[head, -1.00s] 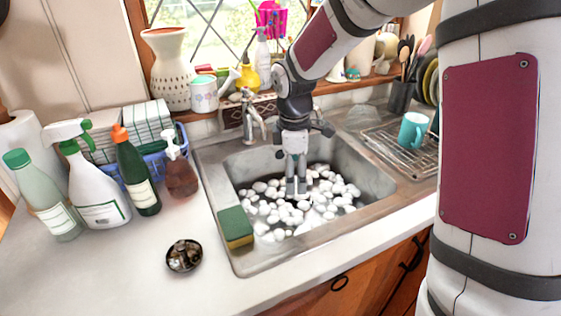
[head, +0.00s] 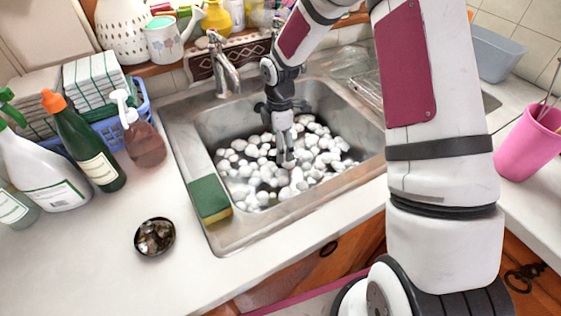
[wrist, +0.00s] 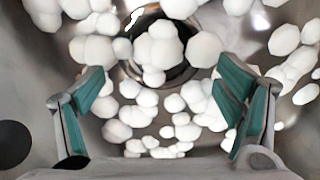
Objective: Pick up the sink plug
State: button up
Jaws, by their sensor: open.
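My gripper (head: 286,158) points down into the metal sink (head: 176,150), low over many white rounded lumps (head: 322,158). In the wrist view my gripper (wrist: 160,85) is open, with its green-padded fingers apart and only loose white lumps visible between and beyond them. A flat black disc (wrist: 14,143), possibly the sink plug, lies on the sink floor at the left edge of the wrist view, outside the left finger. I cannot make it out in the head view. A round drain (wrist: 180,75) shows ahead between the fingers, partly covered by white lumps.
A green and yellow sponge (head: 209,199) lies on the sink's front-left rim. A small dark dish (head: 155,237) stands on the counter. Bottles (head: 90,150) and a blue basket (head: 140,105) stand left. The tap (head: 222,65) is behind the sink; a pink pot (head: 525,145) stands right.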

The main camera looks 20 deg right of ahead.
jog(key=shift+d+f, duration=0.1)
jog(key=shift+f, duration=2.55)
grip_shut()
